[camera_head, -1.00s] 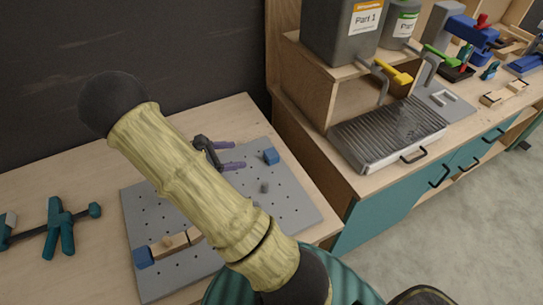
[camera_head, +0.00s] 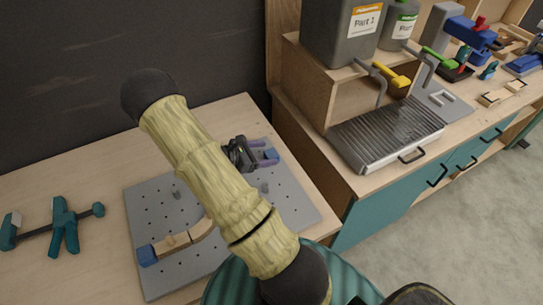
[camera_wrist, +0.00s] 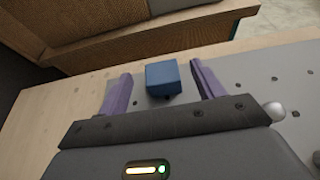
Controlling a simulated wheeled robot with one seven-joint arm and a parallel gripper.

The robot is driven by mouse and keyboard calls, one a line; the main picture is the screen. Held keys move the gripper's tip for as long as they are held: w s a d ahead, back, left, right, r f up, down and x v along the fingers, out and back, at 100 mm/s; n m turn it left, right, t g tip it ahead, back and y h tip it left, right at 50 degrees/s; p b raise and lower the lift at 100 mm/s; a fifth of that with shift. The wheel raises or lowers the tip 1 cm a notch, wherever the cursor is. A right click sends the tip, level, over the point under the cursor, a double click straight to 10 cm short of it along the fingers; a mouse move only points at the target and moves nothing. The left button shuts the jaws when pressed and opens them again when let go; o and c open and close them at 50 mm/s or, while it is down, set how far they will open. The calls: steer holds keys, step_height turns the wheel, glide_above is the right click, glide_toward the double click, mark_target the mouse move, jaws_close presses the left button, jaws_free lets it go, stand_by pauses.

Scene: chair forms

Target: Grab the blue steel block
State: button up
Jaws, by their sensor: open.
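A small blue steel block (camera_wrist: 163,78) sits on the grey perforated plate (camera_wrist: 240,75), near its far edge. In the wrist view it lies between the two purple fingers of my gripper (camera_wrist: 160,88), close to the tips, with space visible on both sides. My gripper is open. In the head view the gripper (camera_head: 264,152) is at the plate's far right, and the block (camera_head: 271,155) shows between its fingers. A second blue block (camera_head: 147,256) is at the plate's near left corner, at the end of a curved wooden piece (camera_head: 185,238).
A teal clamp (camera_head: 63,225) lies on the wooden table left of the plate. Small grey pegs (camera_head: 177,194) stand on the plate. A bench with a ribbed grey tray (camera_head: 385,135) and large containers (camera_head: 345,35) stands to the right.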

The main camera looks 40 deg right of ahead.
mark_target(270, 154)
steer(key=shift+f+p+x, duration=0.1)
steer(key=shift+p+x, duration=0.4)
steer(key=shift+x, duration=0.8)
steer(key=shift+f+p+x, duration=0.15)
steer(key=shift+p+x, duration=0.3)
steer(key=shift+x, duration=0.85)
steer(key=shift+a, duration=0.1)
steer(key=c, duration=1.4)
